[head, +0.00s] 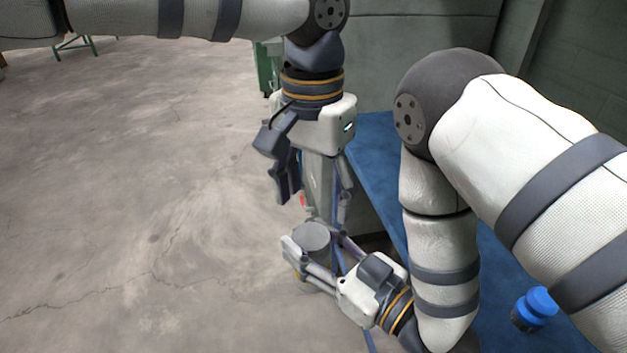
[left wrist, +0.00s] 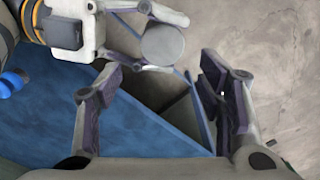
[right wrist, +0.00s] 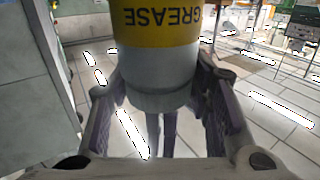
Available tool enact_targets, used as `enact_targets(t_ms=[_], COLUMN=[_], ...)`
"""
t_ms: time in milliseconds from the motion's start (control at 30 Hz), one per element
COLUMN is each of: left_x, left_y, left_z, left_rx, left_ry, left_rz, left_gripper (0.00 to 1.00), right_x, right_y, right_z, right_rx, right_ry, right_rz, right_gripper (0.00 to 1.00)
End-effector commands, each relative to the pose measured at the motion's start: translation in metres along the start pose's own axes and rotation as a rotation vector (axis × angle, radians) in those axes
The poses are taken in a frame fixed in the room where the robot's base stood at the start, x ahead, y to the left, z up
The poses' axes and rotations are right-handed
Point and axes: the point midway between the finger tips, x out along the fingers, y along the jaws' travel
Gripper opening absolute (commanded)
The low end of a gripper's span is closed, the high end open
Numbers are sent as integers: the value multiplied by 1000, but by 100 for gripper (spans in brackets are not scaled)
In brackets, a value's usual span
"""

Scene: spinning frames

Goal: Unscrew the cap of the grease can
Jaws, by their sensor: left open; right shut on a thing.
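The grease can shows its flat grey round top (head: 312,236) in the head view. In the right wrist view its yellow band (right wrist: 157,22) reads GREASE upside down, with a smooth grey part between my fingers. My right gripper (head: 310,252) is shut around this grey part from the side. My left gripper (head: 315,200) is open and empty, pointing down above the can. In the left wrist view the round top (left wrist: 163,45) lies off-centre, beyond the fingertips and not between them. The seam between cap and body cannot be made out.
A blue-topped table (head: 377,150) runs along the right, partly behind my right arm. A small bottle with a blue cap (head: 538,302) stands on it at lower right. The can is held beside the table's edge. Open concrete floor (head: 140,200) lies to the left.

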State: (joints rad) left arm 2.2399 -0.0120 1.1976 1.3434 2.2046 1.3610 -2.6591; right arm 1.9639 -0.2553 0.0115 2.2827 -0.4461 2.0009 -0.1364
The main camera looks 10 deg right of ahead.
Motion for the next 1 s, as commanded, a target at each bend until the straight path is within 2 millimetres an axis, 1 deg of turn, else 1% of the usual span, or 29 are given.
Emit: enact_targets(t_ms=[33, 100, 200, 300, 433, 633, 667, 700, 767, 800, 867, 900, 967, 1000], left_x=[11, 26, 44, 57, 64, 65, 65, 65, 65, 65, 65, 65, 65, 65], left_y=[0, 0, -1, 0, 0, -1, -1, -1, -1, 0, 0, 0, 0, 1], left_z=[1, 1, 1, 0, 0, 0, 0, 0, 0, 0, 0, 0, 0, 0], left_rx=[1, 0, -1, -1, -2, -2, -2, -3, -3, -3, -2, -2, -2, -2], left_ry=[-4, -4, -2, -2, 0, 1, 1, 1, 1, 1, 1, 1, 1, 1], left_rz=[0, -1, -2, -2, -2, -2, -2, -2, -2, -1, -1, 0, 1, 1], left_gripper=[62, 62, 62, 62, 62, 62, 57, 48, 35, 25, 12, 11, 11, 51], right_x=[0, 0, 0, 0, 0, 0, 0, 0, 0, 0, 0, 0, 0, 0], right_y=[0, 0, 0, 0, 0, 0, 0, 0, 0, 0, 0, 0, 0, 0], right_z=[0, 0, -1, -1, -1, -1, -1, -1, -1, -1, -1, -1, -1, -1], right_rx=[0, 0, 0, 0, -1, -1, -1, -1, -1, -1, -1, 0, 0, 0], right_ry=[2, 2, 2, 3, 3, 3, 3, 3, 3, 3, 3, 4, 4, 4], right_rz=[0, 0, 0, 0, 0, 0, 0, 0, 0, 0, 0, 0, 0, -1], right_gripper=[0, 0, 0, 0, 0, 0, 0, 0, 0, 0, 0, 0, 0, 0])
